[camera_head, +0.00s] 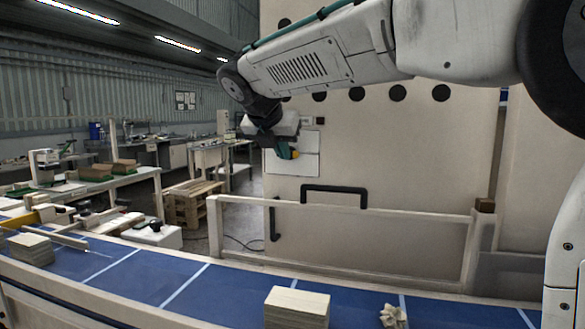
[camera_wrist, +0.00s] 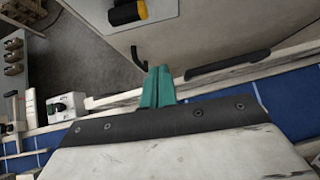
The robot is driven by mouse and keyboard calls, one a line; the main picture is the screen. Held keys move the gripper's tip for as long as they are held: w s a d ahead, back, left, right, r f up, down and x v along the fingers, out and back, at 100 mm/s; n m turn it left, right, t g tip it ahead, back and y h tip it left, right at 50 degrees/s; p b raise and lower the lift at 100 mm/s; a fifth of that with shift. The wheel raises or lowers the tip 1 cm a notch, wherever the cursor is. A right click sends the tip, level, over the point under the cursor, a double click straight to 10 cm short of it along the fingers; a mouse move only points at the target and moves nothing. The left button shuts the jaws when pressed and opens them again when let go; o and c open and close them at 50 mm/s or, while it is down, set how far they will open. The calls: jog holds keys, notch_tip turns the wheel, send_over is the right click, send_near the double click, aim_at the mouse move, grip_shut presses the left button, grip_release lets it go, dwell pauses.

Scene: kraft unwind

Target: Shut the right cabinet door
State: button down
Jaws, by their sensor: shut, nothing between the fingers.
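A large beige cabinet panel (camera_head: 400,150) with a row of dark round holes stands behind the conveyor. A black vertical handle (camera_head: 274,220) sits near its left edge, low down; it also shows in the wrist view (camera_wrist: 138,58). A dark vertical gap (camera_head: 497,150) runs along the panel's right side. I cannot tell whether this panel is the right door or how far it stands open. My gripper (camera_head: 290,153) is in front of the panel's upper left part, above the handle. Its teal fingers (camera_wrist: 158,86) are together and empty in the wrist view.
A low pale guard frame (camera_head: 400,212) with a black bar handle (camera_head: 335,190) stands between the blue conveyor (camera_head: 230,285) and the panel. Stacks of pale sheets (camera_head: 297,307) and a crumpled scrap (camera_head: 392,316) lie on the conveyor. A wooden pallet (camera_head: 190,205) stands farther left.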

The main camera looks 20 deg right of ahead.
jog(key=w, duration=0.1)
send_near(302, 179)
jog(key=x, duration=0.5)
jog(key=shift+s+a+f, duration=0.15)
jog(key=shift+s+f, duration=0.05)
jog(key=shift+s, duration=0.05)
jog(key=shift+w+d, duration=0.35)
jog(key=shift+w, duration=0.1)
